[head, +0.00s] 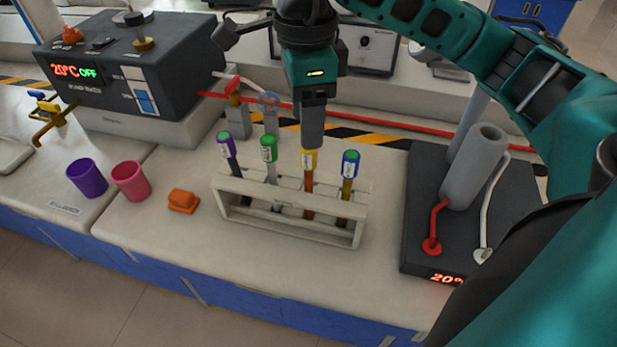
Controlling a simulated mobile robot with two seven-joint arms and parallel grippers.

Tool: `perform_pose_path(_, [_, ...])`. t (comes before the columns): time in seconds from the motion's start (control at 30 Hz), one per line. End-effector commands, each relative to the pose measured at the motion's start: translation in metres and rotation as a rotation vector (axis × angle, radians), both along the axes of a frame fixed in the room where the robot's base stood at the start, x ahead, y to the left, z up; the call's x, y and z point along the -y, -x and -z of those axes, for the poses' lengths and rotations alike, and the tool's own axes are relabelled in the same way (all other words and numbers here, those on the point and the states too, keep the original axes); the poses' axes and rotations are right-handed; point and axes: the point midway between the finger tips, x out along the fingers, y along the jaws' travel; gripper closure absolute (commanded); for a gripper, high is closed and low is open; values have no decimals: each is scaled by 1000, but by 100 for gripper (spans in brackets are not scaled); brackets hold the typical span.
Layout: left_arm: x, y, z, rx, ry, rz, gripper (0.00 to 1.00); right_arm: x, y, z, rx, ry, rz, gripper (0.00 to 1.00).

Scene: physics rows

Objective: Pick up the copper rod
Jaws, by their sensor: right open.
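The copper rod (308,196) has a reddish-brown shaft and a yellow top. It stands in a pale rack (290,226) among other rods. My right gripper (312,142) points down right at its top, and the fingers hide the upper end of the yellow part. The jaws are open; the side-on view does not show whether the fingers are around the top or just above or behind it. My left gripper is not in view.
A purple-topped rod (227,148), a green-topped rod (269,152) and a blue-topped rod (348,172) share the rack. An orange block (183,201), pink cup (131,181) and purple cup (88,178) lie left. A dark device with a grey cylinder (474,168) stands right.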

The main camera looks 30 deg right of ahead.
Motion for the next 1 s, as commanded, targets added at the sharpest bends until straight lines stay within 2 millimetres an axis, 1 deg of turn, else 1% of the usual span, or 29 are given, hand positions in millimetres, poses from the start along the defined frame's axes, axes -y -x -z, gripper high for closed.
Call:
perform_pose_path(0.03, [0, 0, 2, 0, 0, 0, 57, 0, 1, 12, -6, 0, 0, 43])
perform_pose_path(0.2, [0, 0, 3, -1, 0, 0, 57, 0, 1, 41, -5, -2, -2, 43])
perform_pose_path(0.3, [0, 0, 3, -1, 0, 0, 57, -1, 0, 51, -2, -3, -2, 43])
perform_pose_path(0.47, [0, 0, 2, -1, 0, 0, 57, 0, 0, 61, -3, -5, -2, 43])
perform_pose_path(0.7, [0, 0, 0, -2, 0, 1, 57, 5, -3, 96, -4, -5, -3, 43])
perform_pose_path(0.83, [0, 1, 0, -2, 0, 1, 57, 5, -3, 106, -2, -5, -3, 43])
perform_pose_path(1.0, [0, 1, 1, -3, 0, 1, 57, 5, -3, 107, -1, -6, -4, 43])
